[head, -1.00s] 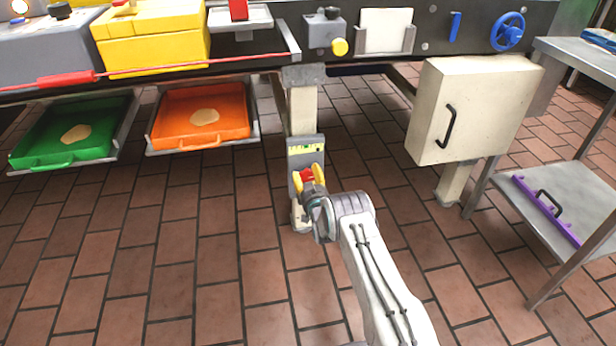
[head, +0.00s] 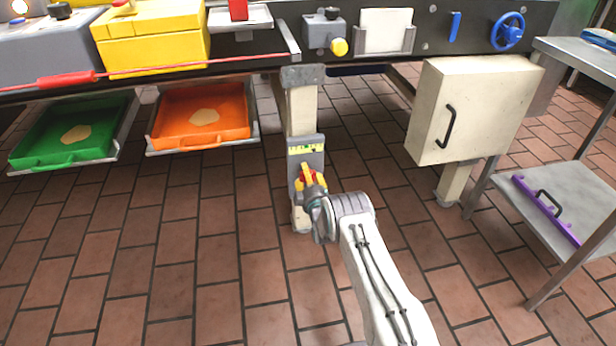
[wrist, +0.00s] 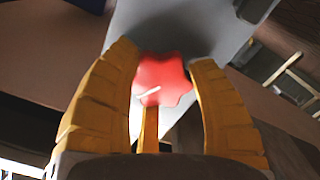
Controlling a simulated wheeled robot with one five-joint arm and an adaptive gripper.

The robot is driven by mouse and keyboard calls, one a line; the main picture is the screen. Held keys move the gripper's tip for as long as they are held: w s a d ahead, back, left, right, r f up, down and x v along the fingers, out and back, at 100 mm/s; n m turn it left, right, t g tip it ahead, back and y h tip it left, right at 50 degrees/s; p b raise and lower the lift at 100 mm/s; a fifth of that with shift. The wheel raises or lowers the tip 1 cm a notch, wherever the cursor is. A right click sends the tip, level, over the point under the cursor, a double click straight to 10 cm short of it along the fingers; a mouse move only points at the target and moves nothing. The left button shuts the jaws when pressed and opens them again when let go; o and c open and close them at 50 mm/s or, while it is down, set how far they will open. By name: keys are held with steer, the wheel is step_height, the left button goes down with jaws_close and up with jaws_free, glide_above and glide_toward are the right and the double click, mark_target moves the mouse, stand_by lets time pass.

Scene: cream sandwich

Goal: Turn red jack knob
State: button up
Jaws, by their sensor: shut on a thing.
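The red jack knob (wrist: 165,80) is lobed, with a short white mark on its face, and sits on a grey jack plate (head: 308,160) on the cream table leg. In the wrist view it lies between the yellow fingers of my gripper (wrist: 168,85), which are shut on it. In the head view my gripper (head: 308,180) is at the knob and hides most of it; only a bit of red shows. A yellow-green scale strip (head: 306,149) is on the plate above the knob.
A cream cabinet box (head: 472,110) with a black handle stands right of the leg. Green (head: 40,148) and orange (head: 165,140) trays hang under the machine at left. A steel cart (head: 510,200) stands at right. The tiled floor in front is clear.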

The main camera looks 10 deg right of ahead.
steer(key=n, duration=0.3)
steer(key=r+n, duration=0.1)
steer(key=shift+w+a+n, duration=0.15)
steer(key=shift+a+n, duration=0.15)
steer(key=shift+a, duration=0.05)
steer(key=n, duration=0.5)
steer(key=shift+f+n, duration=0.2)
steer(key=shift+n, duration=0.1)
steer(key=n, duration=0.5)
steer(key=shift+f+n, duration=0.3)
steer(key=shift+n, duration=0.1)
steer(key=shift+f+n, duration=0.15)
steer(key=shift+n, duration=0.95)
steer(key=shift+s+f, duration=0.2)
steer(key=o, duration=0.9)
steer(key=shift+a, duration=0.1)
steer(key=shift+o, duration=1.4)
steer(key=shift+d, duration=0.25)
